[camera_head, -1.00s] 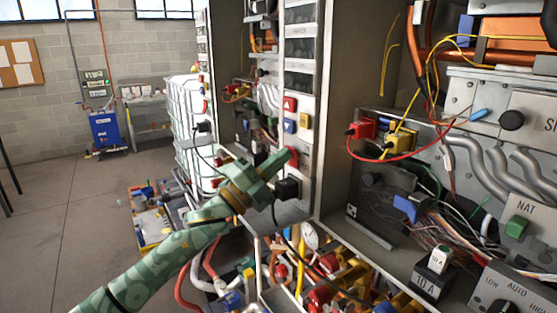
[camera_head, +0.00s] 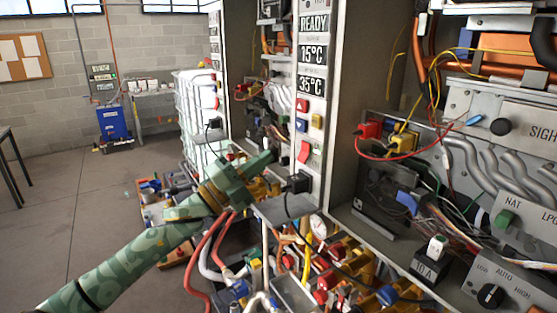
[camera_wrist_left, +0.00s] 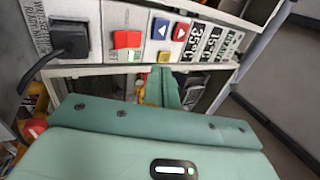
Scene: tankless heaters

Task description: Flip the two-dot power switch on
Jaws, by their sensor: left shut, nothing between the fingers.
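The red rocker power switch (camera_head: 304,151) is on the narrow front panel of the middle heater, below the red, blue and yellow buttons. It also shows in the left wrist view (camera_wrist_left: 127,39), with a small green glow by its lower edge. No two-dot mark can be made out. The panel's displays (camera_head: 312,54) are lit, reading READY, 15°C and 35°C. My left gripper (camera_head: 268,160), green, is shut and empty, left of the switch and apart from it. Its fingers also show in the left wrist view (camera_wrist_left: 163,85). My right gripper is not in view.
A black plug (camera_head: 298,183) sits in the panel below the switch, its cord hanging down. A grey shelf (camera_head: 287,208) juts out beneath. Pipes and valves (camera_head: 335,270) crowd below. An open heater with wires (camera_head: 400,190) stands at right. The floor at left is clear.

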